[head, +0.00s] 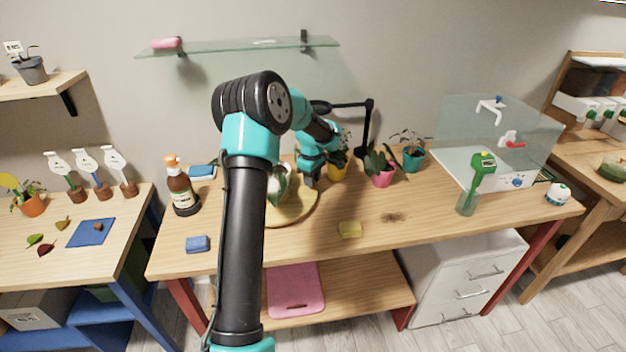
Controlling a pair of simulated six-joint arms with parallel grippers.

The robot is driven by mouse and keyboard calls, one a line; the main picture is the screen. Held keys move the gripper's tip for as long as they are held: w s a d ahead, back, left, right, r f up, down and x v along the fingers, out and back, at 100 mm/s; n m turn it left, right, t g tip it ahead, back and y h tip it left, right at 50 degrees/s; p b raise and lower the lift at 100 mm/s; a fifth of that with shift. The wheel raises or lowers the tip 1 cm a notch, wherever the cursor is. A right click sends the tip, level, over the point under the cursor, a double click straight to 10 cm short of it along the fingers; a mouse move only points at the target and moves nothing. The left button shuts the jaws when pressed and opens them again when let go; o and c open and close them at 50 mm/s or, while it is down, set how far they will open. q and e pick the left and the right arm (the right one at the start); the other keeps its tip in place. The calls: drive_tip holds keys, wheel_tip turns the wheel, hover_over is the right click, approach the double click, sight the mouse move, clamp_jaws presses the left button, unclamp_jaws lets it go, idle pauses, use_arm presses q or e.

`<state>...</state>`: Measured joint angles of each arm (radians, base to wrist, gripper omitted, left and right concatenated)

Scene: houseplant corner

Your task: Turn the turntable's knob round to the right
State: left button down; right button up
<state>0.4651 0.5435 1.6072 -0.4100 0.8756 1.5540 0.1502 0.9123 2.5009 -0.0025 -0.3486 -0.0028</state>
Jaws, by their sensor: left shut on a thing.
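The turntable (298,212) is a round, light wooden disc on the middle bench, and my left arm covers its left part. A plant with pale-edged green leaves (282,186) stands on it, partly behind my arm. My left gripper (312,183) points down at the turntable's back right edge. It is shut on the turntable's knob, which its fingers hide almost wholly. My right gripper is not in view.
A yellow pot (338,170) stands close behind my gripper, with a pink pot (381,176) and a teal pot (413,158) to the right. A brown bottle (180,188) is at left.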

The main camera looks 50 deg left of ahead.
use_arm(q)
drive_tip(key=shift+w+a+r, duration=0.1)
drive_tip(key=shift+a, duration=0.05)
drive_tip(key=c, duration=0.9)
unclamp_jaws()
drive_tip(key=shift+c, duration=0.2)
wheel_tip(320, 180, up, 17)
drive_tip(key=shift+r, duration=0.15)
